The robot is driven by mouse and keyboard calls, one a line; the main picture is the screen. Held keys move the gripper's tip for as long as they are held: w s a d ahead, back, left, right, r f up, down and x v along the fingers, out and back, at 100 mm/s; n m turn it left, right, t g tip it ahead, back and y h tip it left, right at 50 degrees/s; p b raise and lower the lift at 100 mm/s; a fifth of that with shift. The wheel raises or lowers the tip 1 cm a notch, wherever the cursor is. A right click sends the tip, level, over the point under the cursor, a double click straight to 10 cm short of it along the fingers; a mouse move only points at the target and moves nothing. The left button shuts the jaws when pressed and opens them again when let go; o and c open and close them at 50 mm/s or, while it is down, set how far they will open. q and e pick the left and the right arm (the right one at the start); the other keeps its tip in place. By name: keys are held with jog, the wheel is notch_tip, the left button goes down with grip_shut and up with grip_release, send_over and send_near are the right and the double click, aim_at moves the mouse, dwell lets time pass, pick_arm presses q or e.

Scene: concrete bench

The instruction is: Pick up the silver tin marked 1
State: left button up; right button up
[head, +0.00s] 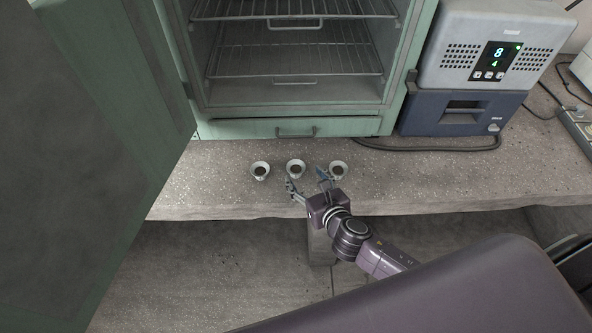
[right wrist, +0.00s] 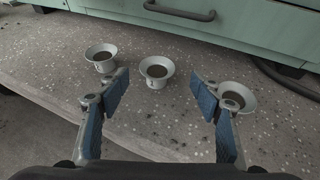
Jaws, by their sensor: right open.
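Three small silver tins with flared rims and dark contents stand in a row on the concrete bench: a left tin (head: 260,171), a middle tin (head: 296,169) and a right tin (head: 338,170). In the right wrist view the left tin (right wrist: 102,57) and middle tin (right wrist: 157,71) carry small dark marks, too small to read surely. My right gripper (head: 307,181) is open and empty, just in front of the middle tin. In the right wrist view that tin lies beyond the gap between the fingers, and the right finger partly covers the right tin (right wrist: 238,95). My left gripper is out of view.
A green cabinet with wire racks and a drawer (head: 296,128) stands behind the tins, its door (head: 110,110) swung open at left. A grey and blue device (head: 480,80) with a display stands at right, with a cable (head: 430,148) along the bench. The bench's front edge is close.

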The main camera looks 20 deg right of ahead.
aim_at(294, 164)
jog(key=shift+a+x, duration=0.2)
jog(key=shift+x, duration=3.2)
jog(key=shift+c, duration=0.2)
jog(key=c, duration=1.2)
jog(key=shift+r, duration=0.15)
